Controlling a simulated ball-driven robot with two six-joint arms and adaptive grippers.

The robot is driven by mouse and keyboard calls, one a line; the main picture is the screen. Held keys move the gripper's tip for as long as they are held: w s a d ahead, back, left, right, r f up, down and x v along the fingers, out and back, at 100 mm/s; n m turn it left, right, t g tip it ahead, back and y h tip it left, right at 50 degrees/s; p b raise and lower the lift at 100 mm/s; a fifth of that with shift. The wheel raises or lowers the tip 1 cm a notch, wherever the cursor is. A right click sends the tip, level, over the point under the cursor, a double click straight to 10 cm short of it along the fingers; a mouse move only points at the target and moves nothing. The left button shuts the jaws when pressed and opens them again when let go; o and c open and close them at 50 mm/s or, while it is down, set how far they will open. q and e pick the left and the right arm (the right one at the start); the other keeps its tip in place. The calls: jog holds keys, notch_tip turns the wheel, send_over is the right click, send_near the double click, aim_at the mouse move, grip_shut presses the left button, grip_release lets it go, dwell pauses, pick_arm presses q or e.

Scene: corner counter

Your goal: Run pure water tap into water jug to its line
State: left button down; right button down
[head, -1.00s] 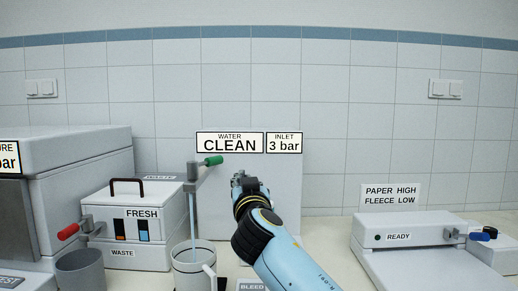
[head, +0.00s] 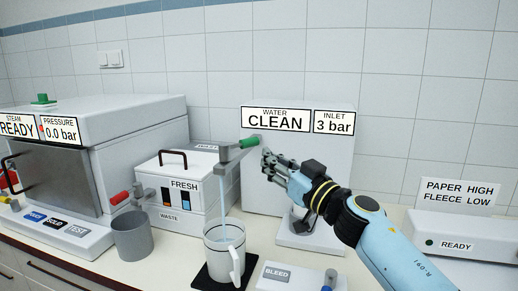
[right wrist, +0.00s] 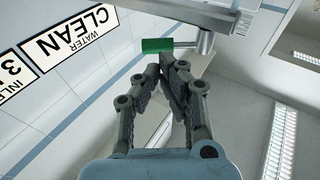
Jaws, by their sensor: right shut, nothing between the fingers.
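The water tap (head: 229,156) with its green lever (head: 249,142) sticks out in front of the panel marked CLEAN. A thin stream of water (head: 223,203) runs from it into the white jug (head: 218,264). The jug stands upright on a black mat (head: 207,282), handle to the front right. A dark line runs round it near the rim; the water level against it I cannot tell. My right gripper (head: 268,160) is shut and empty, just right of the lever. In the right wrist view the green lever (right wrist: 157,45) lies just beyond the fingertips (right wrist: 168,62), apparently apart. My left gripper is not in view.
A BLEED block (head: 276,276) sits right of the jug. A steam machine (head: 90,150) fills the left.

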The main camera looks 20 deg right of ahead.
aim_at(251, 145)
jog(key=x, duration=0.4)
jog(key=shift+a, duration=0.1)
jog(key=shift+w+a+r, duration=0.1)
jog(key=shift+w+a, duration=0.1)
jog(key=shift+w, duration=0.3)
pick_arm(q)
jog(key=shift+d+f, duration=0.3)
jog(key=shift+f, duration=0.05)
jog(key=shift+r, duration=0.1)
